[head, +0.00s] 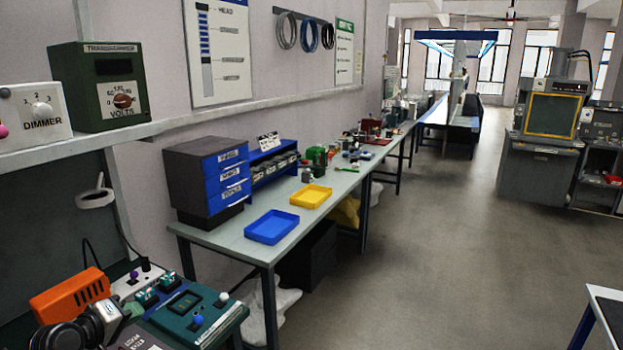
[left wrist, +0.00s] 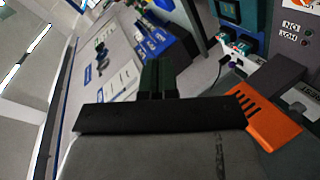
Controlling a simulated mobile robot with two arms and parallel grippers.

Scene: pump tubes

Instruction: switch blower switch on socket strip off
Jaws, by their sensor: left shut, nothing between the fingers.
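A pale socket strip (head: 137,281) lies at the lower left in the head view, behind the orange slotted housing (head: 70,295). A dark plug or knob and a purple knob (head: 133,275) sit on it. I cannot read which switch belongs to the blower, nor its position. My left gripper (head: 112,317) is low at the left, in front of the housing and apart from the strip. In the left wrist view its dark fingers (left wrist: 158,78) are together and empty, with the orange housing (left wrist: 264,120) to their right. My right gripper is out of view.
A teal control box (head: 188,312) with knobs stands right of the strip. A shelf above holds a dimmer (head: 35,113) and a green transformer (head: 99,86). The long bench (head: 230,236) carries drawers and trays. Floor to the right is free.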

